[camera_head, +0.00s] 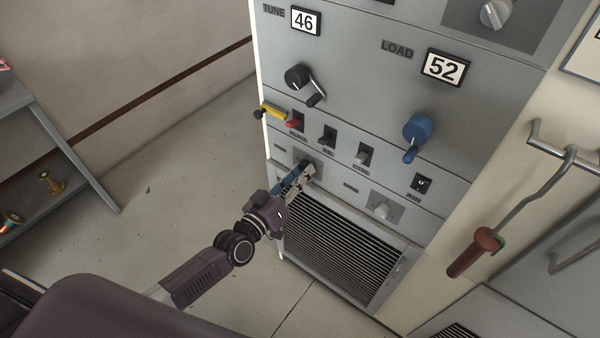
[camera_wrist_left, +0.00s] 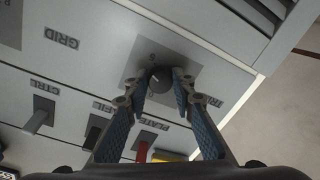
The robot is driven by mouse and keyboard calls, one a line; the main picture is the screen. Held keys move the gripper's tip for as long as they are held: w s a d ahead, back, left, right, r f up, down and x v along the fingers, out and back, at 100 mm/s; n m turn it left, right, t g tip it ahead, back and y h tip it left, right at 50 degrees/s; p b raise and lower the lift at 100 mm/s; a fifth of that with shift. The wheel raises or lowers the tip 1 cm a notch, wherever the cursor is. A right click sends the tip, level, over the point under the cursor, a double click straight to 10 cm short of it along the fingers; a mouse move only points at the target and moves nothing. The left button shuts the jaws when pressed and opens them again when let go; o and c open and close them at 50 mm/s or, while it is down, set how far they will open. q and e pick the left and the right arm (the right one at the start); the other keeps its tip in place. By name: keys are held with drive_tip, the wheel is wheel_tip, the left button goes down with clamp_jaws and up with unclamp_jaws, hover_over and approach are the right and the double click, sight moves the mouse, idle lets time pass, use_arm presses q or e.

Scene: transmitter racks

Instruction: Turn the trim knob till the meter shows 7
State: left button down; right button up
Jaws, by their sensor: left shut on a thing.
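The trim knob (camera_wrist_left: 160,79) is a dark round knob on a grey plate, low on the rack front, beside a partly hidden upside-down "TRI..." label in the left wrist view. My left gripper (camera_wrist_left: 163,82) is shut on it, one finger on each side. In the head view, my left gripper (camera_head: 304,174) reaches the lower left of the rack and hides most of the knob (camera_head: 313,165). No meter reading for the trim can be made out. My right gripper is not in view.
A vent grille (camera_head: 340,250) lies below. A hooked rod (camera_head: 520,215) hangs at right.

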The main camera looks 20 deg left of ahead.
use_arm(q)
drive_tip(key=shift+n, duration=0.6)
drive_tip(key=c, duration=1.6)
unclamp_jaws()
drive_tip(key=shift+s, duration=0.1)
drive_tip(key=v, duration=1.2)
drive_tip(key=shift+r, duration=0.15)
